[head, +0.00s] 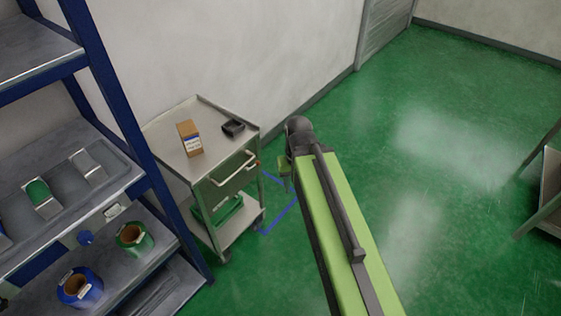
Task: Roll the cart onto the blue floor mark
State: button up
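The grey metal cart (172,150) stands against the wall at left centre, beside the blue shelving. It has a drawer front with a pale bar handle (235,172) facing right, and casters below. The blue floor mark (280,214) shows as thin lines on the green floor just right of the cart. The cart and my arm hide part of it, so I cannot tell how much lies under the cart. My gripper (285,178) is at the far end of my green arm, right of the handle and apparently apart from it. Its fingers are too small to read.
A small box (189,138) and a black tray (233,128) sit on the cart's top. Blue shelving (112,95) with spools stands close on the left. Another metal unit (548,190) is at the right edge. The green floor between is clear.

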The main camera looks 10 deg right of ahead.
aim_at(230, 143)
jog(key=z, duration=0.8)
jog(key=k, duration=1.2)
jog(key=u, duration=1.65)
jog(key=i, duration=1.5)
jog(key=u, duration=0.05)
